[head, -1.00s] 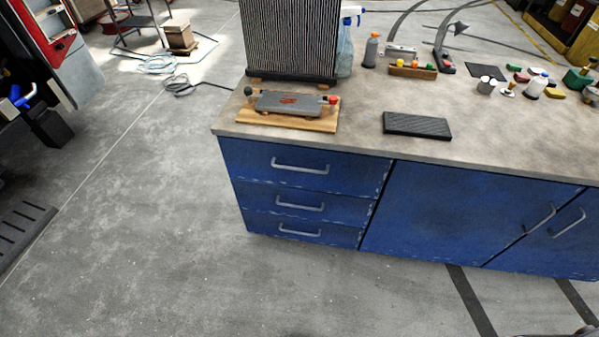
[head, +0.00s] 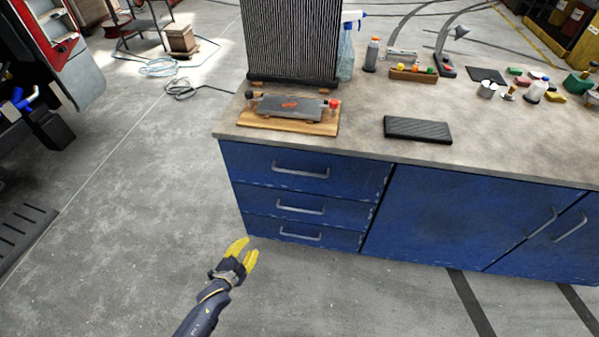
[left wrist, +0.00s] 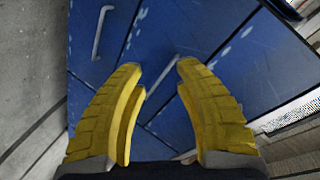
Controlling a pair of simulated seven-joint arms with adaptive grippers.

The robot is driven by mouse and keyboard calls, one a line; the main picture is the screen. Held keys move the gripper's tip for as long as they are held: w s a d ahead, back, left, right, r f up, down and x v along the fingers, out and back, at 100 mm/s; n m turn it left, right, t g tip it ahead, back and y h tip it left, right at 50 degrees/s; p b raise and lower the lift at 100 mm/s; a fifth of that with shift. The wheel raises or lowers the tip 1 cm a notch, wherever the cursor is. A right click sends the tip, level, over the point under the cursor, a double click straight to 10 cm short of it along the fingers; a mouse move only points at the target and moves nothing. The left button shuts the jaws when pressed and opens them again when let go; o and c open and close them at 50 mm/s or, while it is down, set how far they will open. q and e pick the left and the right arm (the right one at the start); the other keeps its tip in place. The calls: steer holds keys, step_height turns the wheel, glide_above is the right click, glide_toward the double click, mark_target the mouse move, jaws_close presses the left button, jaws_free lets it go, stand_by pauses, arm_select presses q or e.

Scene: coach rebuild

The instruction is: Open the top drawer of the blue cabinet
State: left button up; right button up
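The blue cabinet (head: 460,212) stands under a grey worktop. At its left end are three stacked drawers, all shut. The top drawer (head: 345,178) has a grey bar handle (head: 300,173). My left gripper (head: 246,250) has yellow fingers and is in front of and below the drawers' lower left corner in the head view, apart from the handles. In the left wrist view my left gripper (left wrist: 161,75) is open and empty, facing the blue fronts (left wrist: 175,35). A handle (left wrist: 102,32) shows at upper left there, and another is partly seen between the fingers. My right gripper is not in view.
The worktop (head: 350,110) carries a radiator (head: 291,40), a wooden board with a grey device (head: 290,108), a dark flat block (head: 417,129), bottles and small items. The floor (head: 120,220) left of the cabinet is clear. Cabinet doors lie to the right.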

arm_select(q)
steer(key=w+d+r+m+t+h, duration=0.1)
steer(key=w+d+r+m+h, duration=0.15)
steer(key=r, duration=0.45)
steer(key=w+d+r+m+t+h, duration=0.1)
steer(key=d+r+m, duration=0.2)
steer(key=r, duration=0.3)
steer(key=m+t+h, duration=0.1)
steer(key=m+h, duration=0.2)
steer(key=m, duration=0.3)
glide_toward(297, 172)
steer(key=x, duration=1)
steer(key=shift+w+f, duration=0.25)
steer(key=shift+c, duration=0.2)
jaws_close()
